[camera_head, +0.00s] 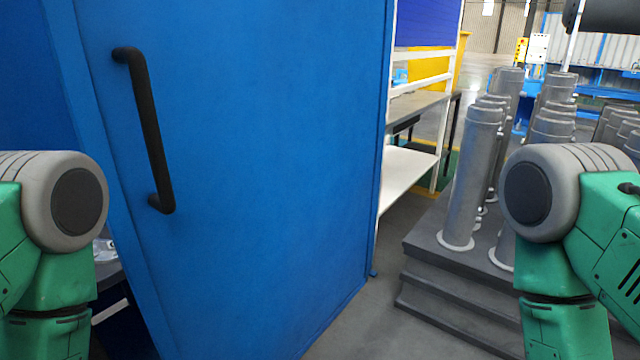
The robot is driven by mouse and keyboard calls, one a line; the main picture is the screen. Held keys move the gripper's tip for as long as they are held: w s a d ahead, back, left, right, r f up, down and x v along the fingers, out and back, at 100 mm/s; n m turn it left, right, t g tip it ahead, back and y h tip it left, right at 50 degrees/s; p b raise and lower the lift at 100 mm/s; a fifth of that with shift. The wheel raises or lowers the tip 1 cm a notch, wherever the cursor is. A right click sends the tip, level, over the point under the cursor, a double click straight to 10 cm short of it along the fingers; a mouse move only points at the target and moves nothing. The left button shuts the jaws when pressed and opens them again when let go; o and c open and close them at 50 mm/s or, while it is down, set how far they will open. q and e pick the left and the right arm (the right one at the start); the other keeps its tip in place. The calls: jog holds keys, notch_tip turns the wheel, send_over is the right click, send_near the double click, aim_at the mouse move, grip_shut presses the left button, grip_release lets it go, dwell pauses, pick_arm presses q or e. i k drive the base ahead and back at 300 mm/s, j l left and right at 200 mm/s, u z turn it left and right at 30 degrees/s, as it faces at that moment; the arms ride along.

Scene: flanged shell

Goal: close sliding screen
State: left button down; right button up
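The sliding screen (270,150) is a tall, flat blue panel that fills the left and middle of the head view. A black bar handle (148,130) is fixed upright near its left edge. My green and grey arm links show at the left and right edges of the view. The left arm link is left of the handle and apart from it in the picture. Neither gripper is in the frame, so their state is hidden.
Grey flanged cylinders (470,180) stand on a dark stepped platform (430,244) at the right. A white-framed shelf (408,175) stands behind the screen's right edge. Bare floor (370,320) shows between the screen and the platform. A dark gap with some objects shows at lower left.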

aim_at(236, 145)
jog(key=i+l+z, duration=0.15)
jog(key=i+z, duration=0.15)
jog(key=z, duration=0.15)
jog(key=i+z, duration=0.3)
jog(key=z, duration=0.2)
jog(key=i, duration=0.5)
jog(key=i+j+z, duration=0.15)
jog(key=i, duration=0.4)
jog(key=i+j, duration=0.15)
jog(key=i, duration=0.35)
jog(key=l+z, duration=0.05)
